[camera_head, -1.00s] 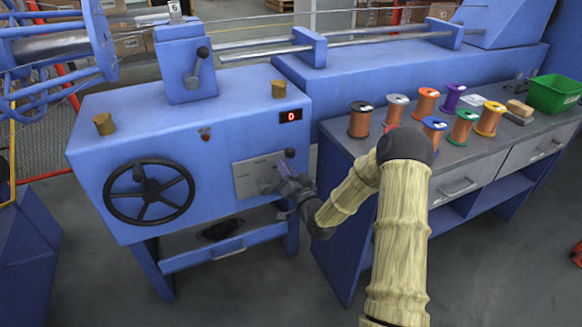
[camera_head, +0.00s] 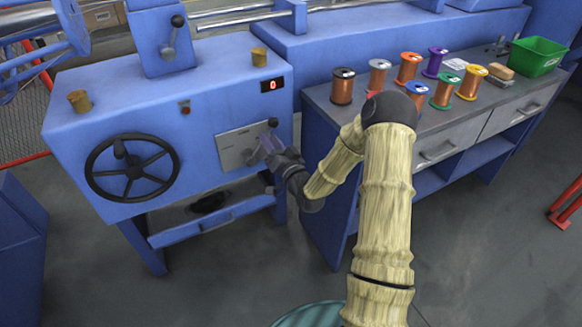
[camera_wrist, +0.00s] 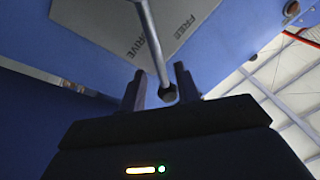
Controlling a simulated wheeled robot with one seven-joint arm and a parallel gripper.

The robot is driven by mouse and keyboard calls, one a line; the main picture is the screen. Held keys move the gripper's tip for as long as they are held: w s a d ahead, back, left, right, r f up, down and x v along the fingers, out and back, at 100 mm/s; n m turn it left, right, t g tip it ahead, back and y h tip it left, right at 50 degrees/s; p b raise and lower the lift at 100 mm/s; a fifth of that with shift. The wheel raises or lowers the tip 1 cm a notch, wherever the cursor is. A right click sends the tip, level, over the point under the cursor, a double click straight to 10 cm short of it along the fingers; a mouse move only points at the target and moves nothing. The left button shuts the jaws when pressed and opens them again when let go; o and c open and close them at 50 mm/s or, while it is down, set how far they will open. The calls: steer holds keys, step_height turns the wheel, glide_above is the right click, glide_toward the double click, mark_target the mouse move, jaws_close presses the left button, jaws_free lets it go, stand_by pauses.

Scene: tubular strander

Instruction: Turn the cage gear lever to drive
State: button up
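The cage gear lever is a thin metal rod with a black ball knob (camera_head: 272,122), on a grey plate (camera_head: 232,150) on the front of the blue machine. In the wrist view, the plate (camera_wrist: 170,25) carries the words FREE and DRIVE. The lever rod (camera_wrist: 155,45) runs down to its ball end (camera_wrist: 167,94) between my two fingers. My gripper (camera_wrist: 160,88) is open, with a visible gap on both sides of the ball. In the head view, my gripper (camera_head: 265,150) is at the plate, just below the knob, and partly hides the lever.
A black handwheel (camera_head: 132,168) is left of the plate. A red display (camera_head: 272,85) reading 0 is above it. Another lever (camera_head: 172,38) stands on the upper block. A workbench (camera_head: 440,128) with several wire spools and a green bin (camera_head: 537,57) is at the right.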

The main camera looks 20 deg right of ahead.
steer(key=p+v, duration=0.2)
steer(key=v, duration=1.4)
steer(key=w+a+f+n+g+y+p, duration=0.1)
steer(key=w+a+n+g, duration=0.1)
steer(key=a+n+g, duration=0.3)
steer(key=s+r+g+h+p, duration=0.1)
steer(key=s+r+g+h, duration=0.2)
steer(key=s+r+g, duration=0.4)
steer(key=s+r+g+h+p, duration=0.1)
steer(key=s+r+g+h, duration=0.3)
steer(key=s, duration=0.5)
step_height(320, 180, up, 38)
steer(key=g+y+p, duration=0.1)
steer(key=p, duration=3.7)
steer(key=shift+f+m, duration=0.25)
steer(key=shift+m, duration=0.05)
